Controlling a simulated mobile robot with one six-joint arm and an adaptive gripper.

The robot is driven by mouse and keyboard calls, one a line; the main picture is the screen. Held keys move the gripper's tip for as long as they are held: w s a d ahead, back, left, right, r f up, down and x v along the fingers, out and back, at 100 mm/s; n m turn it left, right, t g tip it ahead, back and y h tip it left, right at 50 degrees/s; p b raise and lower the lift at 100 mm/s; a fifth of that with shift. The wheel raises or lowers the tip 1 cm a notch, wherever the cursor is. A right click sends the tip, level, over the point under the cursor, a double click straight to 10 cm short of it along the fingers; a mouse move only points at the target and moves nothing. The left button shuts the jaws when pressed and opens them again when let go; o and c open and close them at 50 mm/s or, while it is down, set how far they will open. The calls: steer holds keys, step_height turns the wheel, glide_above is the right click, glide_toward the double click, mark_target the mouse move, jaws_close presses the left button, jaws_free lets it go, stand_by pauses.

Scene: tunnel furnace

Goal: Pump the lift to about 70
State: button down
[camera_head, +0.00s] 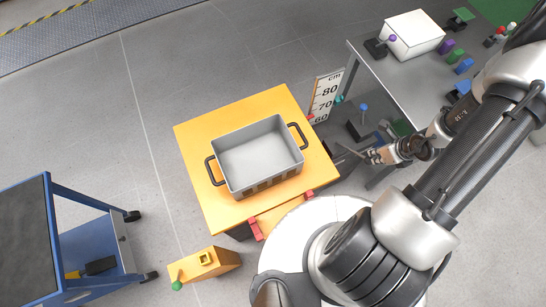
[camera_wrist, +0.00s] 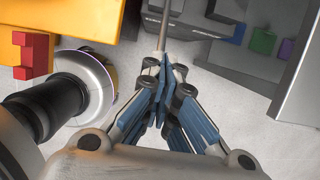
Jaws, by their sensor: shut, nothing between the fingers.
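The lift is a yellow platform (camera_head: 214,128) carrying a grey bin with dark handles (camera_head: 262,152). A white scale (camera_head: 325,95) marked cm, 80, 70 and 60 stands behind its right corner. A red tab (camera_head: 310,117) at the platform edge shows close to the 60 mark. My gripper (camera_head: 345,150) is just right of the platform, and its fingers are closed and empty. In the wrist view, the gripper (camera_wrist: 164,65) has a thin grey rod (camera_wrist: 162,30) just beyond its fingertips; whether they touch cannot be told. The yellow platform fills that view's upper left.
A grey table (camera_head: 400,85) with a white box (camera_head: 413,35) stands at upper right. A dark box with a blue-knobbed lever (camera_head: 363,107) is near the scale. A yellow box with a green knob (camera_head: 177,285) and a blue cart (camera_head: 90,225) are at lower left.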

steer(key=shift+f, duration=0.15)
stand_by(0.3)
steer(key=shift+f+b, duration=0.3)
steer(key=shift+b, duration=0.4)
steer(key=shift+f+b, duration=0.4)
steer(key=shift+b, duration=0.2)
stand_by(0.3)
